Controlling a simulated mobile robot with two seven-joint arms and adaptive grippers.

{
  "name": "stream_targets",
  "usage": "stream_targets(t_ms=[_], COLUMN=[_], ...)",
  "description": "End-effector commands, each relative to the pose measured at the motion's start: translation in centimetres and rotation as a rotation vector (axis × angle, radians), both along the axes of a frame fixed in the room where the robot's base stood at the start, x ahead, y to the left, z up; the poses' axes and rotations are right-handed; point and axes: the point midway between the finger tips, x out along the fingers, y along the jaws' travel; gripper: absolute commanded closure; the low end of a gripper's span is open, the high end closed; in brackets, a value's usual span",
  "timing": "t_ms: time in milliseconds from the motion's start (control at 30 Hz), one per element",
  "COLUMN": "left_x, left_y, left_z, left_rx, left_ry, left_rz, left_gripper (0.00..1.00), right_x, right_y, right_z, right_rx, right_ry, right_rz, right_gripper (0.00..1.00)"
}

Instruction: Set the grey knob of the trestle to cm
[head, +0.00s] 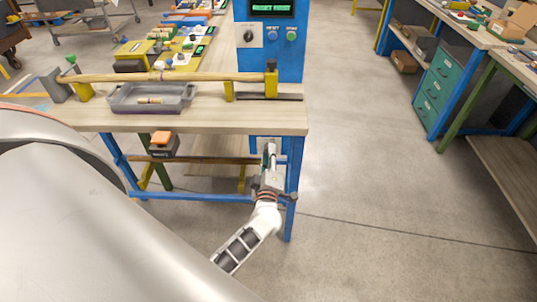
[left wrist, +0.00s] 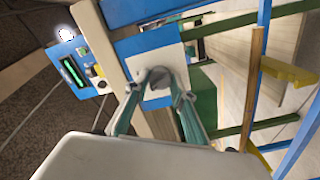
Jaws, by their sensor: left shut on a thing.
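The grey knob (left wrist: 160,77) sits on a white plate (left wrist: 152,100) on a blue panel in the left wrist view. My left gripper (left wrist: 158,84) has its two fingertips closed around the knob. The knob's pointer and any marks on the plate, including cm, cannot be read. In the head view my left gripper (head: 268,160) is just below the front right corner of the wooden bench top (head: 215,118), close to its blue frame. The gripper hides the knob there. My right gripper is not in view.
A blue control box (head: 270,60) with a green-lit display, a dark knob and two buttons stands at the back right of the bench. A long turned rod (head: 200,77) lies on yellow supports behind a grey tray (head: 115,103). The floor to the right is clear.

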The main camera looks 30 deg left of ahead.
Motion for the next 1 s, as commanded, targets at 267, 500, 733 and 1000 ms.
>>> stream_targets(t_ms=[267,500,733,1000], left_x=[-0.1,0.0,-0.6,-4.8], left_y=[0.0,0.0,-0.4,-2.9], left_z=[-0.1,-0.1,-0.1,-0.1], left_rx=[-0.002,0.000,-0.002,-0.003], left_ry=[0.002,0.001,0.001,0.003], left_rz=[0.001,0.000,0.000,0.001], left_gripper=[0.63,0.59,0.59,0.59], right_x=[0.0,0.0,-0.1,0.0], right_y=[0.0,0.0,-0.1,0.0], right_z=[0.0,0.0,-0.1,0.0], right_rx=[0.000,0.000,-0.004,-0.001], right_ry=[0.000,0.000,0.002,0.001], right_rz=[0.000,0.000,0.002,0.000], right_gripper=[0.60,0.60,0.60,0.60])
